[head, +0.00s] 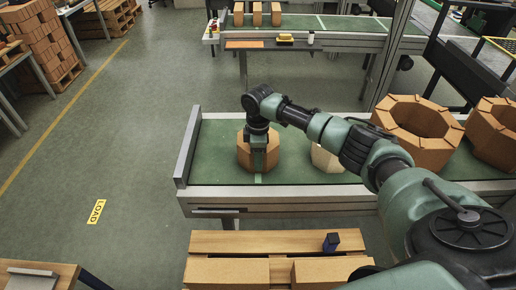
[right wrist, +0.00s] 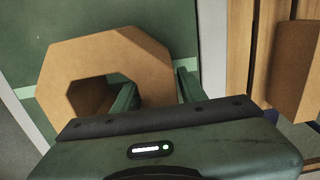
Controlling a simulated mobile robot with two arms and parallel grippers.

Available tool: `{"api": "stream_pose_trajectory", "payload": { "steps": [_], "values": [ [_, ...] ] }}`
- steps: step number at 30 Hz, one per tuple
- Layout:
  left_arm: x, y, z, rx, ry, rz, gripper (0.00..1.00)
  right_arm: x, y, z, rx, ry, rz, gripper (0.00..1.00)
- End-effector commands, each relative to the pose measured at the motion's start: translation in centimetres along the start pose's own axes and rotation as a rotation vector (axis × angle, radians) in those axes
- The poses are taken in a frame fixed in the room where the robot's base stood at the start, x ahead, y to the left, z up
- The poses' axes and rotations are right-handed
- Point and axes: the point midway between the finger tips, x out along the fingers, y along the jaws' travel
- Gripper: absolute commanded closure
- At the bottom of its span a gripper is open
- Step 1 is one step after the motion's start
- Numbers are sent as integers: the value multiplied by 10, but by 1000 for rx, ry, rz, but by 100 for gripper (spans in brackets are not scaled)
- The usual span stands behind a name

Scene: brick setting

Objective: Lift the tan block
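The tan block (head: 243,156) is an eight-sided ring with a hole, lying on the green top of the near table (head: 213,137). It also shows in the right wrist view (right wrist: 75,58). My right gripper (head: 258,166) points down over it. In the right wrist view, one finger of the gripper (right wrist: 155,90) is in the hole and the other is just outside the ring, with the ring wall between them. Whether both fingers press on the wall is not clear. My left gripper is not in view.
A pale block (head: 325,159) stands right of the tan block, partly behind my right arm. Two large brick-coloured rings (head: 415,125) (head: 495,130) stand farther right. A raised grey edge (head: 187,147) bounds the table's left end. Wooden slats (head: 260,242) lie in front.

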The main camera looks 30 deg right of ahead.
Motion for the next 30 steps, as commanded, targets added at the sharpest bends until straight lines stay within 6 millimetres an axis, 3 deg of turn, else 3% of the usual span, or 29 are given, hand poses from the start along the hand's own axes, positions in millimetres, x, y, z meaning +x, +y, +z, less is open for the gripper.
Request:
{"api": "stream_pose_trajectory", "payload": {
  "steps": [1, 3, 4, 30],
  "values": [
    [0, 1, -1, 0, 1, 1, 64, 0, 0, 0, 0, 0, 0, 76],
    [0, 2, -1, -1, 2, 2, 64, 0, 0, 0, 0, 0, 0, 96],
    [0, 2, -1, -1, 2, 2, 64, 0, 0, 0, 0, 1, 0, 100],
    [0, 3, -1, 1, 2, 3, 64, -1, 0, -1, 0, 2, 1, 100]
  ]
}}
